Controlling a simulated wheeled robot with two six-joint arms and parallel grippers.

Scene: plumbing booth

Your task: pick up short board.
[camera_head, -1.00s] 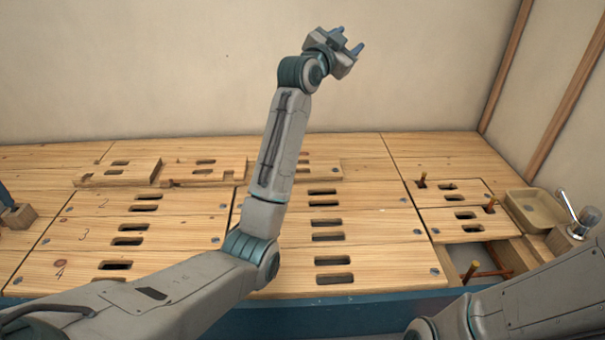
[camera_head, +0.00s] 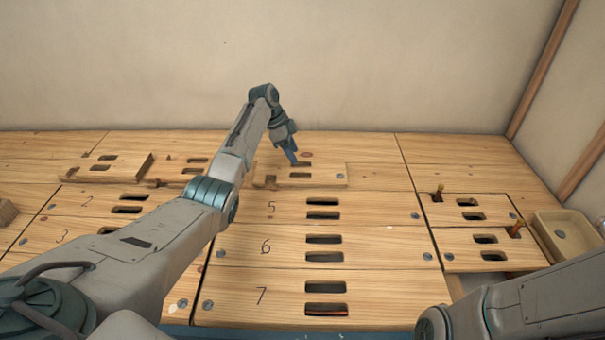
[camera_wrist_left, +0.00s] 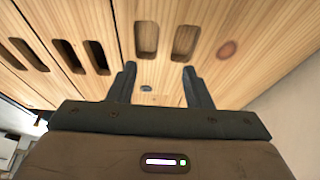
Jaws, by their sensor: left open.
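Several short boards with paired slots lie on the deck. One loose short board (camera_head: 325,175) lies at the back centre, a second (camera_head: 108,168) at the back left, and a third (camera_head: 172,170) between them, partly behind my left arm. My left gripper (camera_head: 293,158) points down at the back centre board, close to its slots. In the left wrist view the open, empty fingers (camera_wrist_left: 160,85) face a wooden surface with two slots and a dark knot. I cannot tell whether the fingertips touch the wood. My right gripper is out of view.
Numbered long slotted boards (camera_head: 370,250) cover the front. My right forearm fills the lower right corner. The wall stands behind the deck.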

